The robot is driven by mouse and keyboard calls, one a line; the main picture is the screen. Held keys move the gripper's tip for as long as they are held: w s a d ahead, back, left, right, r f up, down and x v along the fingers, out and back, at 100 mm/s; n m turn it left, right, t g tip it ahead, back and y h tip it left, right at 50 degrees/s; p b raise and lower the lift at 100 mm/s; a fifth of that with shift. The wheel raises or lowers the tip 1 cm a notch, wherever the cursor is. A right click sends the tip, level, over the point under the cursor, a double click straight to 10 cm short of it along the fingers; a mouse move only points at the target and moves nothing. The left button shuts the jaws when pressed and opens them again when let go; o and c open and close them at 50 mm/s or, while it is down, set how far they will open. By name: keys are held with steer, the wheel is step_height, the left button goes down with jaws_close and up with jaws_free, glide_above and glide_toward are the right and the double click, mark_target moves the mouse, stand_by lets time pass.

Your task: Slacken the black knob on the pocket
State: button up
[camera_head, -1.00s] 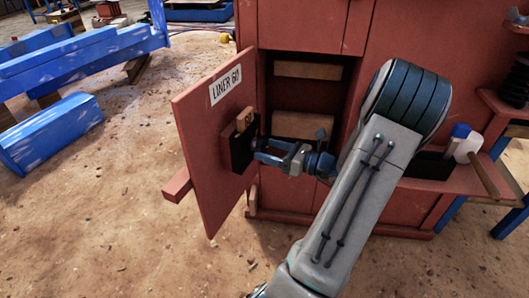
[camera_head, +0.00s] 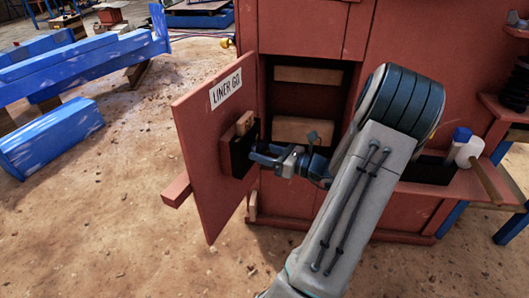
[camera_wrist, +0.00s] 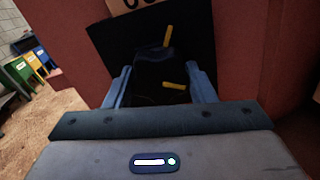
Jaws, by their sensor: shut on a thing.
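The black pocket (camera_head: 241,157) is fixed to the inner face of the open red door (camera_head: 196,160) marked LINER GO. A wooden piece (camera_head: 244,122) stands in its top. In the wrist view the pocket (camera_wrist: 112,45) is a dark plate behind the black knob (camera_wrist: 150,72). The knob carries a yellow mark, and another yellow mark is above it, to the left of the knob's mark. My gripper (camera_head: 260,153) reaches the pocket from the right. In the wrist view my gripper (camera_wrist: 160,86) has its blue fingers on both sides of the knob, shut on it. The knob is hidden in the head view.
The red cabinet (camera_head: 310,35) stands open behind the arm, with wooden blocks (camera_head: 305,130) inside. Blue beams (camera_head: 80,60) lie at left. The dirt floor before the door is clear.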

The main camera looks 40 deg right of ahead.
steer(key=n, duration=0.3)
steer(key=shift+d+n, duration=0.1)
steer(key=shift+n, duration=0.3)
steer(key=n+b, duration=0.1)
steer(key=n, duration=0.3)
steer(key=shift+f+n, duration=0.1)
steer(key=shift+n, duration=0.2)
steer(key=n+b, duration=0.3)
steer(key=n, duration=0.1)
steer(key=shift+d, duration=0.1)
steer(key=shift+n+b, duration=1.15)
steer(key=shift+n, duration=0.45)
steer(key=shift+r, duration=0.2)
steer(key=o, duration=1)
